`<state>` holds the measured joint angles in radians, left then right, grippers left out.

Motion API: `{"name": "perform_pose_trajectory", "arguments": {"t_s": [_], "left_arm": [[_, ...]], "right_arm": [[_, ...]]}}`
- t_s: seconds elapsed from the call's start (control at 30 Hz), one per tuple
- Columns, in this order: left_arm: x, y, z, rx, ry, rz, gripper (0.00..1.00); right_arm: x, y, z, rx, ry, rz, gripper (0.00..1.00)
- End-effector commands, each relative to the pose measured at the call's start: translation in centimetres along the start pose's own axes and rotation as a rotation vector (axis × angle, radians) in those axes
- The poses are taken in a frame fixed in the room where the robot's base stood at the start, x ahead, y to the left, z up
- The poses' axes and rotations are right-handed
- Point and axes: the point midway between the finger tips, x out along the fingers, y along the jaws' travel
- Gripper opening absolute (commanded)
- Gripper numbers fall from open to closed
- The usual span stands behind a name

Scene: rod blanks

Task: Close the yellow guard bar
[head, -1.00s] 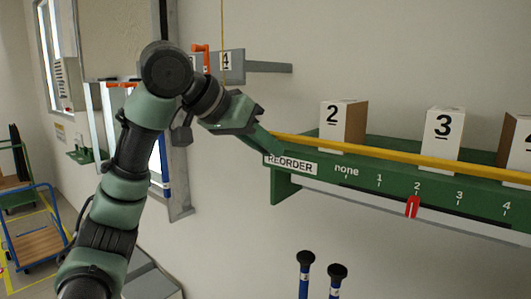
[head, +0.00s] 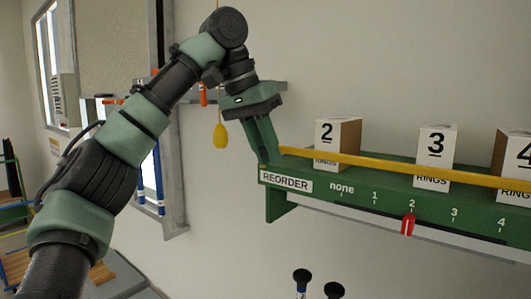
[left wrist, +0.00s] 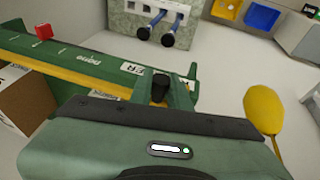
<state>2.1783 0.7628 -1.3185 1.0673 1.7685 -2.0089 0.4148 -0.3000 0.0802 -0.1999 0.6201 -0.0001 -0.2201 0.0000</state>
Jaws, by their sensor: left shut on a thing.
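The yellow guard bar (head: 400,166) runs along the front of the green shelf (head: 330,190), crossing in front of the white numbered boxes. It slopes down to the right and leaves the picture there. My left gripper (head: 268,158) points down at the bar's left end, and its jaws are shut on the bar there. In the left wrist view a dark fingertip (left wrist: 160,88) shows at the shelf's end, and part of the bar (left wrist: 60,78) runs away to the left. The grip itself is mostly hidden by the gripper body. My right gripper is out of view.
Boxes marked 2 (head: 328,132) and 3 (head: 433,150) stand on the shelf behind the bar. A red marker (head: 407,224) sits at 2 on the scale. A yellow pull (head: 220,135) hangs left of my gripper. Black-topped posts (head: 302,276) stand below.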

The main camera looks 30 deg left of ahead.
Motion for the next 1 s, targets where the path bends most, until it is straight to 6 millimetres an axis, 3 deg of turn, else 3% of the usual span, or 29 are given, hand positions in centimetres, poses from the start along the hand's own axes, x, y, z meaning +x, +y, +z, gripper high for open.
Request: {"name": "perform_pose_trajectory", "arguments": {"t_s": [0.47, 0.5, 0.57, 1.0], "left_arm": [[0.10, -0.01, -0.05, -0.002, -0.016, -0.001, 0.00], [0.11, -0.01, -0.05, -0.002, -0.016, -0.001, 0.20], [0.11, -0.01, -0.05, -0.002, -0.016, -0.002, 0.37], [-0.57, 0.07, -0.11, -0.001, -0.014, -0.003, 0.40]], "right_arm": [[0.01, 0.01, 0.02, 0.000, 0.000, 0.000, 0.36], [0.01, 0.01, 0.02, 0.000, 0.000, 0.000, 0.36], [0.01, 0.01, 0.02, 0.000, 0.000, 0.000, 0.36], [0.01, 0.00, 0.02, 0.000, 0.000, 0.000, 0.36]]}}
